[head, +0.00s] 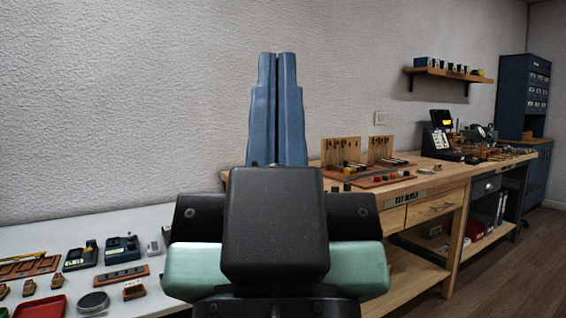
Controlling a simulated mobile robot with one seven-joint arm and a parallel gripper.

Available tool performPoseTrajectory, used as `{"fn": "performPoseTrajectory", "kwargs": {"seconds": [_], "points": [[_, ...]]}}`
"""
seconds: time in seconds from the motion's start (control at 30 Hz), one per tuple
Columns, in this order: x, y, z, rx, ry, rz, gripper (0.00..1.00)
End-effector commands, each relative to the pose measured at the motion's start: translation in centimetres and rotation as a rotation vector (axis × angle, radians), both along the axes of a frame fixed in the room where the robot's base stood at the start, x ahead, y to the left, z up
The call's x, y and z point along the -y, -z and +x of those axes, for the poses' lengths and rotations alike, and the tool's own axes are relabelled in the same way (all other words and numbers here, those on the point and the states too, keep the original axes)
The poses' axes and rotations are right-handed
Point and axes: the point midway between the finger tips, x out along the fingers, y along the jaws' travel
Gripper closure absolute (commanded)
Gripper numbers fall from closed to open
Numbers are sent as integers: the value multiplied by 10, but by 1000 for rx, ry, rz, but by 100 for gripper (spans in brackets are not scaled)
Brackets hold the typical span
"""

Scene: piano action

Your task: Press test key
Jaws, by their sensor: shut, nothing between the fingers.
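My gripper (278,56) fills the middle of the head view, close to the camera. Its two blue fingers point up and lie together with nothing between them. Two small wooden action models (341,152) (381,149) with upright backs stand on the wooden workbench (440,178), to the right of and beyond my gripper. Light and dark parts show low in front of their backs, too small to tell as keys. I cannot make out which part is the test key.
A white table (40,235) at lower left holds a red tray (39,307), dark devices (122,249) and small wooden parts. A reddish board (377,178) with coloured pieces lies on the workbench. A dark device with a lit screen (441,118) stands farther right. Floor (515,275) is clear at right.

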Motion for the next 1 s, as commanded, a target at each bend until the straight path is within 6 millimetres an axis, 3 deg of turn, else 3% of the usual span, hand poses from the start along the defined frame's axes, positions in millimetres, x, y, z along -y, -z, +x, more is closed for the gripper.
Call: {"fn": "performPoseTrajectory", "kwargs": {"seconds": [0.03,0.1,0.8,1.0], "points": [[0,-37,0,1,0,0,100],[0,-61,0,1,0,0,100],[-1,-296,0,0,-2,-1,100],[-1,-344,0,1,-2,-1,100]]}}
